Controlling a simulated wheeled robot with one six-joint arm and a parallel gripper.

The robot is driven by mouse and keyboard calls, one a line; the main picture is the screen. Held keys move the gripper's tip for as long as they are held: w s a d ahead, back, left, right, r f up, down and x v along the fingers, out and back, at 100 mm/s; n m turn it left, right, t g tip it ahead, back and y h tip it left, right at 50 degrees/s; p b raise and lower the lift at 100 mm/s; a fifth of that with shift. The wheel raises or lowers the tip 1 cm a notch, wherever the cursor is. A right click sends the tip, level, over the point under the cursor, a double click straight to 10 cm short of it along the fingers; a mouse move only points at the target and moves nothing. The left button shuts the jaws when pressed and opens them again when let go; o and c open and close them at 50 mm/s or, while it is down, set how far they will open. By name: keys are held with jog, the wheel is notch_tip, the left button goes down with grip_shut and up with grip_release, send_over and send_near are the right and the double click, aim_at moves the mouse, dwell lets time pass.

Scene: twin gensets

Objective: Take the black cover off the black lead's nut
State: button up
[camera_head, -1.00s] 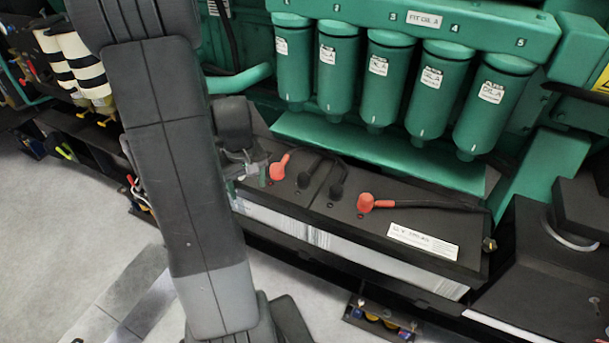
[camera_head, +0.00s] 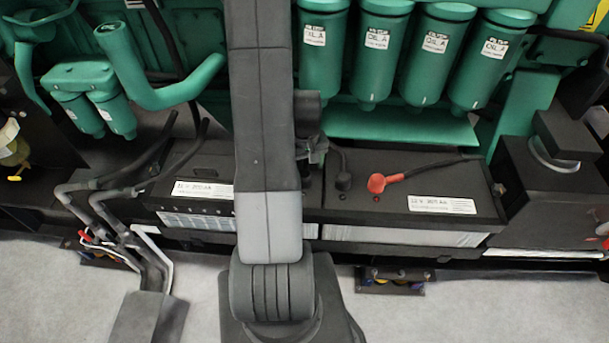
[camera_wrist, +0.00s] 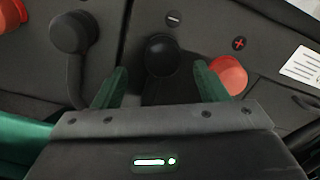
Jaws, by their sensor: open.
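In the wrist view my gripper (camera_wrist: 161,82) is open, with one green fingertip on each side of a black cover (camera_wrist: 160,55). This round cover sits on the battery top just below a minus mark. It lies between and slightly beyond the fingertips, and I cannot tell whether they touch it. In the head view a black cover (camera_head: 343,182) shows right of my arm, which hides the other covers to the left.
A red cover (camera_wrist: 229,75) by a plus mark is close beside the right fingertip; it also shows in the head view (camera_head: 376,183). Another red cover (camera_wrist: 10,14) is at the upper left. Green filters (camera_head: 375,60) hang behind the battery (camera_head: 440,185).

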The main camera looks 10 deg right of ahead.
aim_at(304, 173)
jog(key=shift+a+f, duration=0.15)
jog(key=shift+f, duration=1.7)
jog(key=c, duration=1)
